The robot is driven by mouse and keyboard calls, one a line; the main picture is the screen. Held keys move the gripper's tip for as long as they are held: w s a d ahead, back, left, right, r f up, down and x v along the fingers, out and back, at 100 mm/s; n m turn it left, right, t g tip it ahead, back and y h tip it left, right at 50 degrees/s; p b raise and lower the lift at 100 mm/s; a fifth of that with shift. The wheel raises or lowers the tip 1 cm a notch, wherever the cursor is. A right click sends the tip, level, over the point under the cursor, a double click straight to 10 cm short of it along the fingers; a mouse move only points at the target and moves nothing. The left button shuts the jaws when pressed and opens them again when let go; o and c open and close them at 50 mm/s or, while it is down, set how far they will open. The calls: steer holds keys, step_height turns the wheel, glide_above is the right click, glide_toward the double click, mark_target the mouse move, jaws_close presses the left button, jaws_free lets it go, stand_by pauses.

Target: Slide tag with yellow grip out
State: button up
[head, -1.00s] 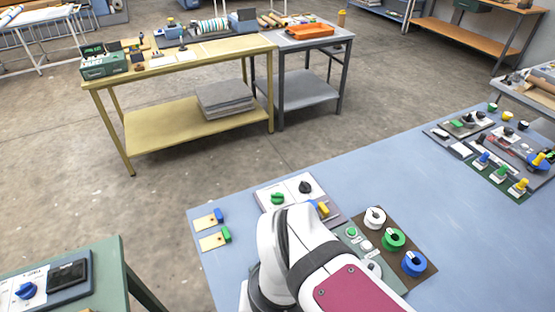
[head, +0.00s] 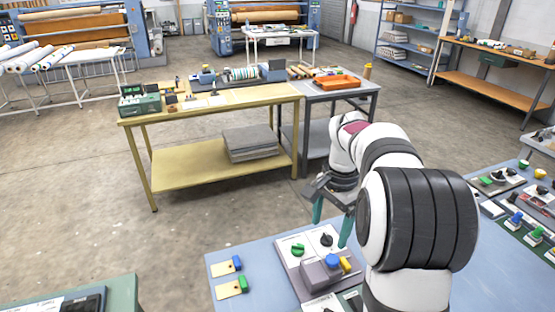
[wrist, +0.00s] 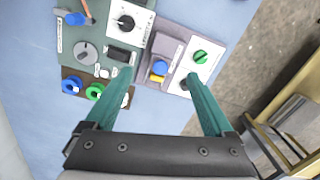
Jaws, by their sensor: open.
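The tag's yellow grip (head: 345,264) shows at the grey-purple block (head: 318,275) on the blue table, right beside a blue cap (head: 333,260). The tag's plate is hidden. In the wrist view, the yellow grip (wrist: 156,79) is a small patch touching the edge of the blue cap (wrist: 160,68). My gripper (head: 332,222) is open and empty, its teal fingers pointing down above the panel with the block. In the wrist view, my gripper (wrist: 159,78) has its fingertips on either side of the block, with the yellow grip between them in the picture.
A white panel with a green knob (head: 298,250) and a black knob (head: 326,240) adjoins the block. Two loose tags with blue (head: 237,263) and green (head: 243,284) grips lie to the left. Green and blue spools (wrist: 72,86) sit on a brown board nearby.

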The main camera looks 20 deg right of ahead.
mark_target(344, 263)
steer(key=w+d+f+m, duration=0.2)
steer(key=w+d+f, duration=0.1)
steer(key=d, duration=0.6)
steer(key=shift+f+m, duration=0.4)
steer(key=shift+f, duration=0.5)
steer(key=shift+d, duration=0.1)
step_height(344, 263, down, 16)
steer(key=shift+r, duration=0.1)
steer(key=shift+c, duration=0.3)
jaws_close()
steer(key=shift+s+d, duration=0.2)
steer(key=shift+d, duration=2.35)
